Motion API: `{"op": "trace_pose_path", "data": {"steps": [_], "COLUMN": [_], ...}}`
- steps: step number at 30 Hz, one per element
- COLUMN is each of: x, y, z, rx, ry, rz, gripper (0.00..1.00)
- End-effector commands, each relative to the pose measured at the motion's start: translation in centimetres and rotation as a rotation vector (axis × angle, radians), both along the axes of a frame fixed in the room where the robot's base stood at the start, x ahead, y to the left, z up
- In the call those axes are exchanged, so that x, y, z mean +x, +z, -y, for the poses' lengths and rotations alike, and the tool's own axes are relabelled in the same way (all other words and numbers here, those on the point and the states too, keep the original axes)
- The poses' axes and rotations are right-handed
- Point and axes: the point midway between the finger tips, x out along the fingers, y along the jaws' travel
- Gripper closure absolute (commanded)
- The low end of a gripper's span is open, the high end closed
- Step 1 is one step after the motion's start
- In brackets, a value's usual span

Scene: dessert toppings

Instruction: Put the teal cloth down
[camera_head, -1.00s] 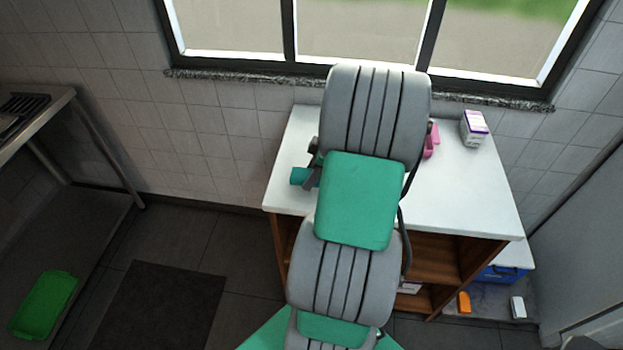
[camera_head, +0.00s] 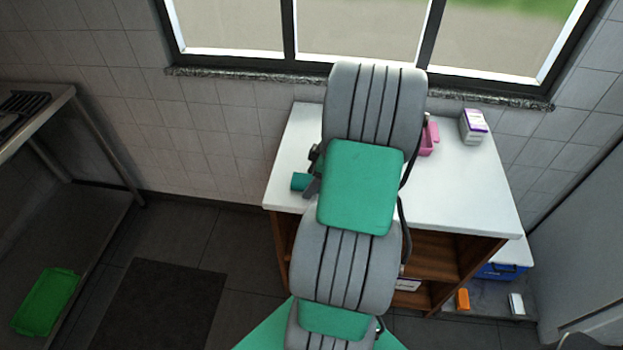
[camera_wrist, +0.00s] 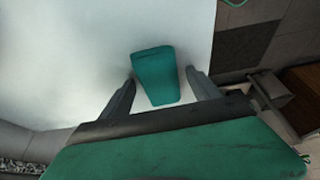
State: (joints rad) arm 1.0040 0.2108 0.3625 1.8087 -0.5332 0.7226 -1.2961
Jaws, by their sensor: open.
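The teal cloth (camera_wrist: 155,76) is a small folded block on the white counter in the wrist view. It lies between and a little beyond the fingertips of my open gripper (camera_wrist: 158,84), with white surface showing on both sides of it. In the head view, a teal piece (camera_head: 300,182) shows at the counter's left edge, beside my arm. My gripper is mostly hidden there behind my arm.
The white counter (camera_head: 460,195) stands under the window. A pink container (camera_head: 429,140) and a white and purple carton (camera_head: 473,127) stand toward its back right. The counter's right front is clear. A green tray (camera_head: 45,302) lies at the lower left.

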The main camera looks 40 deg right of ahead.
Motion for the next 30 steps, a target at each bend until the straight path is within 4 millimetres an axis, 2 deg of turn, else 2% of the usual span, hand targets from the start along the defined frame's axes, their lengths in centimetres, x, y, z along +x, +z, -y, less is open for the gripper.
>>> {"op": "trace_pose_path", "data": {"steps": [5, 15, 18, 23, 26, 29, 30], "x": [-0.5, -3.1, -3.5, -3.5, -1.9, 0.4, 1.0], "y": [1.9, 9.6, 10.8, 11.5, 12.1, 13.3, 13.8], "z": [0.6, 2.5, 2.8, 2.5, -0.1, -5.7, -8.6], "rx": [-0.004, -0.004, -0.001, -0.001, -0.006, -0.019, -0.027], "ry": [-0.003, -0.002, -0.001, -0.002, -0.030, -0.103, -0.147], "rz": [0.002, 0.001, 0.001, -0.003, -0.027, -0.073, -0.091], "gripper": [0.28, 0.28, 0.28, 0.28, 0.28, 0.28, 0.28]}}
